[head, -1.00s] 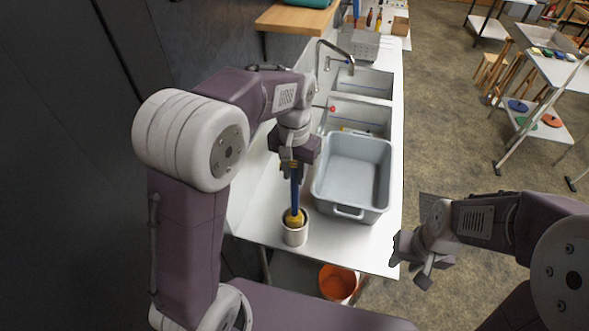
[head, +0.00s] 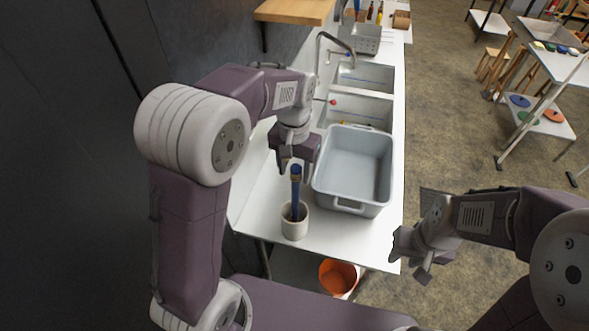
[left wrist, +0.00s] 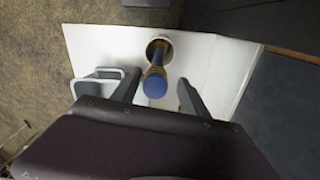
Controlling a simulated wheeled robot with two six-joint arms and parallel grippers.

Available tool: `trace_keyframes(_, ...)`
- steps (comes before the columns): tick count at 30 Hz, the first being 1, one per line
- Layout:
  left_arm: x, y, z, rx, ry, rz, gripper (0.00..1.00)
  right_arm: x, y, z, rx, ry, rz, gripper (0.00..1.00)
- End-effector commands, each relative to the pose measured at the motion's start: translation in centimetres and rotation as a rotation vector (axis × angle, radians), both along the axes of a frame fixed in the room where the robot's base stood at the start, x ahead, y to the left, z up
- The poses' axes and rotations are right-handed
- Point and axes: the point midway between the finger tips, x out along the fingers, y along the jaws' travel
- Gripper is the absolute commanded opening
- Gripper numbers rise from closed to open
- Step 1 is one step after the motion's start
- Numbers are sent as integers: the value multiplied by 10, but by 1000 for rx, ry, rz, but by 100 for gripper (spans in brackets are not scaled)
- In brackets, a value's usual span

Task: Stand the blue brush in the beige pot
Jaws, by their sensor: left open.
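The blue brush (head: 295,190) stands nearly upright in the beige pot (head: 294,228), its lower end hidden inside. A brownish band shows near its top. The pot stands on the white counter near its front end. My left gripper (head: 297,168) is open just above and behind the brush top. In the left wrist view the brush's blue end (left wrist: 155,86) points at the camera between the spread fingers of the left gripper (left wrist: 158,92), with clear gaps on both sides. The pot's rim (left wrist: 168,41) lies beyond. My right gripper (head: 410,262) is empty, fingers apart, right of the counter.
A grey tub (head: 350,205) stands right of the pot, with sinks and a tap (head: 335,37) behind it. An orange bucket (head: 338,277) is below the counter's front edge (head: 335,257). A dark wall runs along the left.

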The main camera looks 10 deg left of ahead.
Motion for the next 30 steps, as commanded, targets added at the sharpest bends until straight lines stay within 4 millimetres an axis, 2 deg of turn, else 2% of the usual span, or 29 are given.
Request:
trace_keyframes(2,0,0,1,0,0,0,52,0,0,0,0,0,0,34)
trace_keyframes(5,1,0,14,-1,-5,0,52,0,0,-3,0,0,0,34)
trace_keyframes(12,0,0,67,-1,-4,0,52,0,0,-6,0,0,0,34)
trace_keyframes(15,0,0,82,0,-2,0,52,0,0,-6,0,0,0,34)
trace_keyframes(20,-1,0,91,0,0,0,52,0,0,-6,0,0,0,34)
trace_keyframes(30,-1,0,90,0,1,0,52,0,0,-6,0,0,0,34)
